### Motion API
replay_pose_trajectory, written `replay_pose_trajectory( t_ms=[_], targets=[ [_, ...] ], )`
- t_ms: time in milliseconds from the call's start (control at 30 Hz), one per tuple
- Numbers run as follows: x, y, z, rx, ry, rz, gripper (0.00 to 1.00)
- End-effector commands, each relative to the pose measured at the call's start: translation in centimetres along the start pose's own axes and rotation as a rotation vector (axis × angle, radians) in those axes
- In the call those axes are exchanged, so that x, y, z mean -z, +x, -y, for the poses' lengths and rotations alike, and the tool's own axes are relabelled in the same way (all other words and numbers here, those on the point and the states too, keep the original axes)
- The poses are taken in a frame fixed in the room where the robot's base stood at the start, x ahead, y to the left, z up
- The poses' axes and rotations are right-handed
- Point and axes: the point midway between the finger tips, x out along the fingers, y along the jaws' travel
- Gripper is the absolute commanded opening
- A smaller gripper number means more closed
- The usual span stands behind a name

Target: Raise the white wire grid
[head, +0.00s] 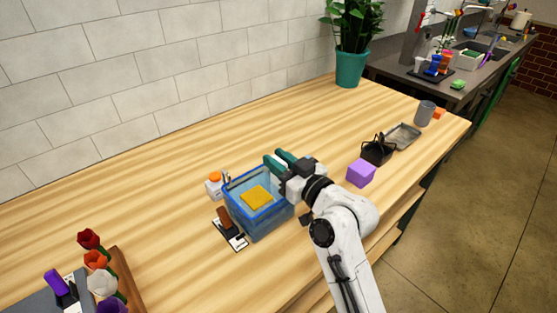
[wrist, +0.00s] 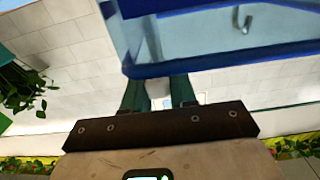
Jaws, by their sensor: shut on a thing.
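My gripper (head: 276,160) is over the back right corner of a clear blue-rimmed bin (head: 262,233), its green fingers pointing toward the wall. In the wrist view, which is upside down, the bin's blue rim (wrist: 215,57) crosses close to the fingers (wrist: 158,92). The fingers are shut with a small gap, and a pale piece shows between them. I take it for part of the white wire grid; its mesh cannot be made out. A yellow square block (head: 256,197) shows inside the bin.
A white bottle with an orange cap (head: 214,182) stands just left of the bin. A dark brown item on a card (head: 229,226) lies at its front left. A purple cube (head: 361,173), a black basket (head: 377,151) and a metal tray (head: 404,135) stand to the right.

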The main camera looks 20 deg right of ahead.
Motion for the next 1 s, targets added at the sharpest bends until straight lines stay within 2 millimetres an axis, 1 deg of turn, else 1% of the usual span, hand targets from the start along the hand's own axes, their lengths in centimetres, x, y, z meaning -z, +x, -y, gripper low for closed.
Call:
replay_pose_trajectory(
  t_ms=[333, 433, 567, 700, 800, 900, 1000],
  targets=[
    [0.0, 0.0, 0.0, -0.001, 0.0, 0.0, 0.0],
    [0.4, 0.0, 0.0, 0.0, -0.001, 0.0, 0.0],
    [2.2, 0.0, 0.0, 0.0, -0.001, -0.003, 0.0],
    [5.3, 0.0, 0.0, 0.001, -0.003, -0.006, 0.0],
    [7.2, 0.1, 0.0, 0.0, -0.003, -0.006, 0.0],
    [8.2, 0.0, 0.0, 0.0, -0.002, -0.006, 0.0],
    [8.3, 0.0, 0.0, 0.0, -0.001, -0.008, 0.0]
  ],
)
